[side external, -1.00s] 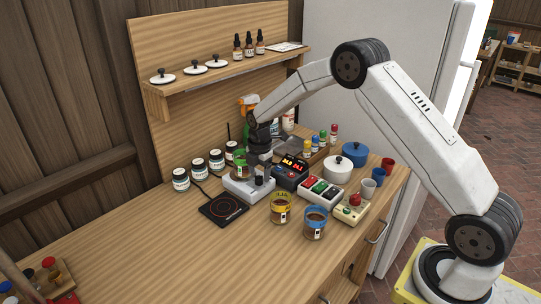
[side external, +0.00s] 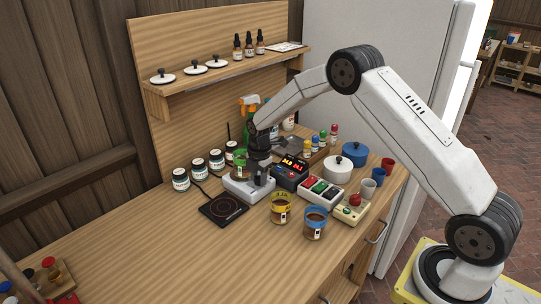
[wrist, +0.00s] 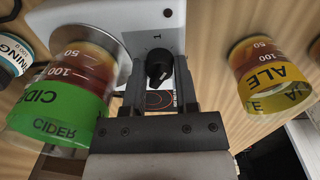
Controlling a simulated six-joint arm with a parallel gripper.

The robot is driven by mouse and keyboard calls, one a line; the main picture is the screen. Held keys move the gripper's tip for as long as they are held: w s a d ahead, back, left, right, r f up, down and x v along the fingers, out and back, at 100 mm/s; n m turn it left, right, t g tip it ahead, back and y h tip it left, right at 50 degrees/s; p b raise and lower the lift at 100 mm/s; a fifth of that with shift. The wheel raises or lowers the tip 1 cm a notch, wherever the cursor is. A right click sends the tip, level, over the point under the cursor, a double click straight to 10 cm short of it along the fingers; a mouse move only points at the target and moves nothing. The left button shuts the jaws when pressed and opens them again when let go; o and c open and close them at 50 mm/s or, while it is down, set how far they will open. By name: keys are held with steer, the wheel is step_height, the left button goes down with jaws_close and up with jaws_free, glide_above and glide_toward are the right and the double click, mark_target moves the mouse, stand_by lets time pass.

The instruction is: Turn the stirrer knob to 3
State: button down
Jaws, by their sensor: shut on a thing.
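The white stirrer (side external: 236,190) stands on the bench; its top also shows in the wrist view (wrist: 100,15). Its black knob (wrist: 159,67) is between the fingers of my gripper (wrist: 159,75), which is shut on it. A printed "1" shows just above the knob in the wrist view; other marks are hidden and I cannot tell the knob's exact setting. In the side view my gripper (side external: 260,182) is down at the stirrer's front right. The green-labelled cider beaker (wrist: 62,95) is on the stirrer's round plate, left of my gripper.
The yellow-labelled ale beaker (side external: 281,208) and a blue-labelled beaker (side external: 315,223) stand at the front right. A black hot plate (side external: 223,208) lies in front. A display box (side external: 290,176) and a button box (side external: 321,190) are to the right. Jars (side external: 181,180) stand to the left.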

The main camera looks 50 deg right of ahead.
mark_target(259, 177)
steer(key=shift+m, duration=2.4)
steer(key=shift+c, duration=1.9)
jaws_free()
steer(key=shift+r, duration=0.2)
steer(key=shift+s+r, duration=0.15)
steer(key=shift+r, duration=3.6)
